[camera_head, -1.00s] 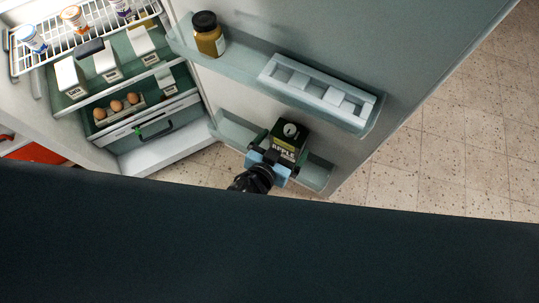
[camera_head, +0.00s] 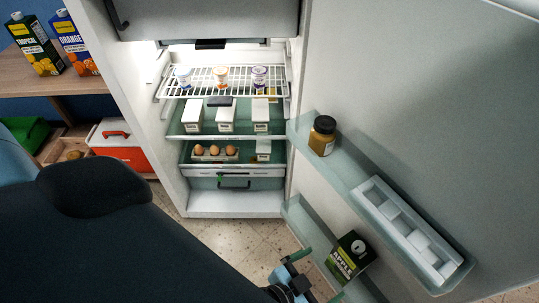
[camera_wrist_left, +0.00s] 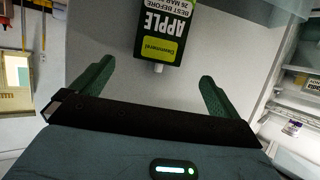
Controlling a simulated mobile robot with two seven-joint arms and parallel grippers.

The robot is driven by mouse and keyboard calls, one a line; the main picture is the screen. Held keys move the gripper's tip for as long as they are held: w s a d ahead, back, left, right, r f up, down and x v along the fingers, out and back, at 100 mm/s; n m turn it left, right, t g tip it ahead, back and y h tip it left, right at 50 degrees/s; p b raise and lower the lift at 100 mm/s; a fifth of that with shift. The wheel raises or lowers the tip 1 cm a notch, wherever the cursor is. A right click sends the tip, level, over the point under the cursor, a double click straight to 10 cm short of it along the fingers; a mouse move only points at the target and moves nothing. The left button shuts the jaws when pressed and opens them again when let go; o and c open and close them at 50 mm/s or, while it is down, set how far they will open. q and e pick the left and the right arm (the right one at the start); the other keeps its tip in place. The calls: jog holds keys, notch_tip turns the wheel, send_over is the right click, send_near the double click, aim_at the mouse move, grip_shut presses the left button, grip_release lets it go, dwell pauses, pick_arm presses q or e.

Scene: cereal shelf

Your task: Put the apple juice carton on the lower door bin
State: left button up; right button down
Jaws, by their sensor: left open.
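The apple juice carton (camera_head: 350,257), dark green and black with a white cap, stands in the lower door bin (camera_head: 309,226) of the open fridge door. In the left wrist view the carton (camera_wrist_left: 162,32) appears upside down at the top, beyond the fingertips, with a gap between. My left gripper (camera_head: 314,276) is open and empty in front of the carton; in the left wrist view its two green fingers (camera_wrist_left: 155,88) are spread wide. My right gripper is not in view.
The upper door bin (camera_head: 350,172) holds a mustard-coloured jar (camera_head: 322,136) and a white tray (camera_head: 408,232). Fridge shelves hold cups, white boxes and eggs (camera_head: 214,151). Tropical (camera_head: 37,45) and orange (camera_head: 74,42) cartons stand on a wooden shelf at left.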

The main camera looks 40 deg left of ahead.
pick_arm(q)
jog(key=s+a+f+n+g+y, duration=0.1)
jog(key=s+a+f+g, duration=0.1)
jog(key=s+a, duration=0.3)
jog(key=s+a+f+g+y, duration=0.1)
jog(key=s+a, duration=0.4)
jog(key=s, duration=0.7)
jog(key=s+a+f+n+g+y, duration=0.1)
jog(key=s+a+f+g, duration=0.2)
jog(key=s, duration=0.6)
jog(key=a+f, duration=0.2)
jog(key=shift+a+n, duration=0.3)
jog(key=shift+a, duration=0.05)
jog(key=shift+r, duration=0.1)
